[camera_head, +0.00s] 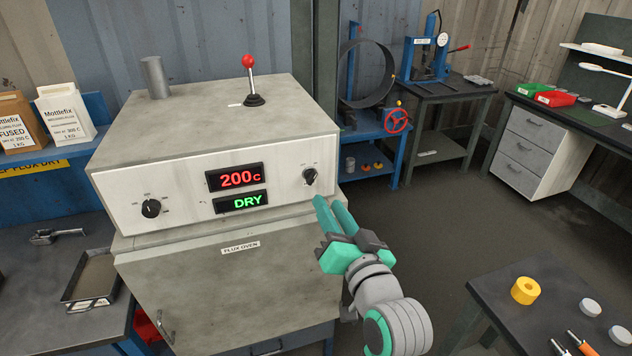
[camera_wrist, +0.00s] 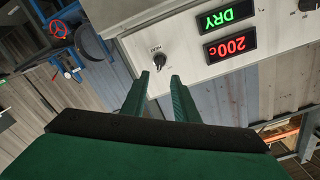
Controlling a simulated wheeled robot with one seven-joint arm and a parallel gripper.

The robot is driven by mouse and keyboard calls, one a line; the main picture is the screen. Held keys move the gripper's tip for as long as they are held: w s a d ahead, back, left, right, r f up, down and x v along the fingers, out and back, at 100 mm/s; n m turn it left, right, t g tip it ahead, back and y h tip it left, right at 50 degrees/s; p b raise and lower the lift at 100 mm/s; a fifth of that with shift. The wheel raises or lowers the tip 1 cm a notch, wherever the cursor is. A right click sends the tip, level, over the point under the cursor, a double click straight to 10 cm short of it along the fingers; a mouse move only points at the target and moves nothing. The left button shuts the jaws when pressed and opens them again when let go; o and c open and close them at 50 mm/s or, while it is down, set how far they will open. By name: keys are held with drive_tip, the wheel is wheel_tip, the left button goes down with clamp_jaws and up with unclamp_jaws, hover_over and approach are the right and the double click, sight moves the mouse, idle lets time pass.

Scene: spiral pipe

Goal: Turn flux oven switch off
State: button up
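The flux oven (camera_head: 214,156) is a grey metal box with a white front panel. Its display reads 200C in red and DRY in green. A second black knob (camera_head: 151,208) is on the left of the panel. My gripper (camera_head: 328,200) is just below and right of the right switch, its green fingers apart and empty. The wrist view shows the gap between the fingertips (camera_wrist: 160,78).
A lever with a red ball (camera_head: 248,62) stands on the oven top. Paper bags (camera_head: 62,112) and a metal tray (camera_head: 92,283) are at left. A dark table (camera_head: 560,290) with a yellow ring is at lower right. Open floor (camera_head: 425,225) lies beyond.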

sight(314, 178)
drive_tip(key=x, duration=1)
drive_tip(key=shift+a+f, duration=0.1)
clamp_jaws()
